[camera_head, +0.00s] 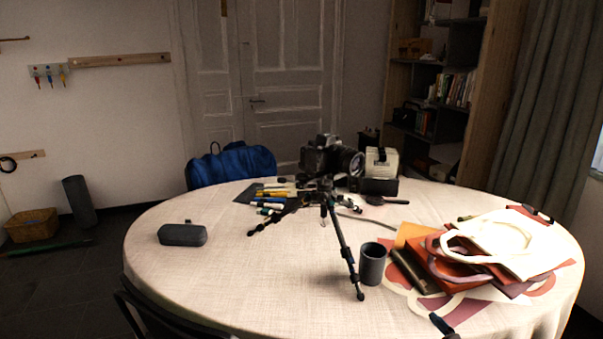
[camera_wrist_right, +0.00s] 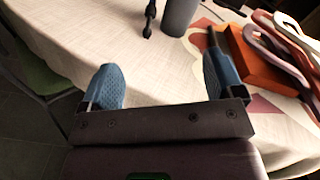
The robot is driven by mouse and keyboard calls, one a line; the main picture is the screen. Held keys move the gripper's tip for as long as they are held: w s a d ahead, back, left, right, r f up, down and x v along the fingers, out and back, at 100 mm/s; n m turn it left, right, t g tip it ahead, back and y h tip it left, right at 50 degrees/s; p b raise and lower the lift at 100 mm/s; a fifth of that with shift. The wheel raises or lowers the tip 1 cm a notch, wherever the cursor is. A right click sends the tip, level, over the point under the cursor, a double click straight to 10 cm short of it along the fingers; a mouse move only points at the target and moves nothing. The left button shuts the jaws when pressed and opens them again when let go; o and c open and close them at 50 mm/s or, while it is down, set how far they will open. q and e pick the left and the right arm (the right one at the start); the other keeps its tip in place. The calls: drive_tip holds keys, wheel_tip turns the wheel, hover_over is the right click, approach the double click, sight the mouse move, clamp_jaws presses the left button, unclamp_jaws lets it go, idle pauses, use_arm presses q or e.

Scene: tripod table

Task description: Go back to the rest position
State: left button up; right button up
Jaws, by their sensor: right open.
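My right gripper (camera_wrist_right: 163,84) is open in the right wrist view. Its two blue fingertips are wide apart, with only tablecloth visible between them. It hangs over the near edge of the round table (camera_head: 215,290). In the head view only a small dark piece at the bottom edge may be its tip. My left gripper is not in view. A black tripod (camera_head: 342,240) stands on the table with a camera (camera_head: 330,157) at its top. One tripod foot (camera_wrist_right: 149,22) shows beyond my right gripper.
A dark cup (camera_head: 373,264) stands beside the tripod leg. Bags and folders (camera_head: 500,245) are piled at the right. A grey case (camera_head: 183,234) lies at the left. Pens (camera_head: 270,195) and a white-and-black box (camera_head: 381,165) are farther back. The table's front left is clear.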

use_arm(q)
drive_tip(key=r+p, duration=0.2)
drive_tip(key=p, duration=0.1)
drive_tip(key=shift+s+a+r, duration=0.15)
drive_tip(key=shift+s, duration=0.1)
use_arm(e)
drive_tip(key=s+d+f+n+g+h, duration=0.1)
drive_tip(key=s+f+n, duration=0.4)
drive_tip(key=s+n, duration=0.8)
drive_tip(key=s+d+f+n+g+h, duration=0.2)
drive_tip(key=s+f+n+g+h, duration=0.2)
drive_tip(key=s+n, duration=1)
drive_tip(key=shift+f+n+g+h, duration=0.3)
drive_tip(key=shift+f+n+h, duration=0.2)
drive_tip(key=shift+f+h, duration=0.2)
